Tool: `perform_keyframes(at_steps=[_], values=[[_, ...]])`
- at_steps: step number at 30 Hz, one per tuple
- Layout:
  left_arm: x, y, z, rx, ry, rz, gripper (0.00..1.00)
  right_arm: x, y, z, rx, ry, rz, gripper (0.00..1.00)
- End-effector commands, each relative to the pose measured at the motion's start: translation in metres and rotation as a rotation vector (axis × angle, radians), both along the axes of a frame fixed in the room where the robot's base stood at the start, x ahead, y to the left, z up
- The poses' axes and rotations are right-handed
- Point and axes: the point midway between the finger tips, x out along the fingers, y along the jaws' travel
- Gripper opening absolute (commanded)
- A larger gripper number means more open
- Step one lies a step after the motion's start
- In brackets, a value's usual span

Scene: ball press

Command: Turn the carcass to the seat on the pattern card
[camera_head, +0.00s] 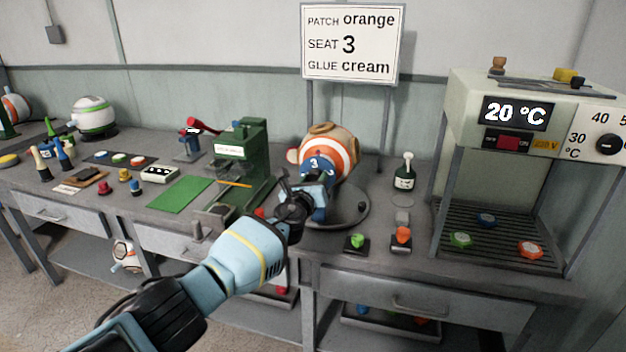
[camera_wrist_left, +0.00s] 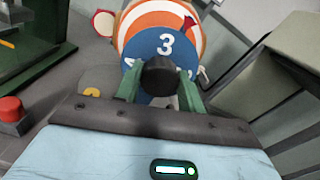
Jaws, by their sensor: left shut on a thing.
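The carcass (camera_head: 342,146), a round orange, white and cream striped body, sits on a grey round turntable base (camera_head: 350,212) at the back middle of the bench. Its blue seat disc (camera_head: 314,164) with a white 3 faces my left gripper. In the left wrist view the blue disc (camera_wrist_left: 164,46) shows the 3 upright at its top. My left gripper (camera_head: 308,188) is shut on a dark round knob (camera_wrist_left: 159,76) in front of the disc. The pattern card (camera_head: 352,43) reads patch orange, seat 3, glue cream. My right gripper is not in view.
A green press (camera_head: 246,160) stands close left of the carcass. A glue bottle (camera_head: 404,172) and green (camera_head: 357,241) and orange (camera_head: 402,235) buttons are to its right. An oven (camera_head: 540,115) reading 20 °C stands at far right.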

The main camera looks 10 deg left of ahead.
Motion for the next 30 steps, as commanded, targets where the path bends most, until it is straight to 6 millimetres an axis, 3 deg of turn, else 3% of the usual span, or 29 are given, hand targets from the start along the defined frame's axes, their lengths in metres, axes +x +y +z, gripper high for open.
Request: perform_keyframes(at_steps=[12,30], values=[[0.0003,0.0003,0.0019,0.235,-0.009,0.002,0.0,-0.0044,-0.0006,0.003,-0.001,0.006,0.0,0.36],[0.0004,-0.0001,0.0016,0.284,-0.011,0.002,0.0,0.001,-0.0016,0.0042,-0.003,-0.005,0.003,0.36]])
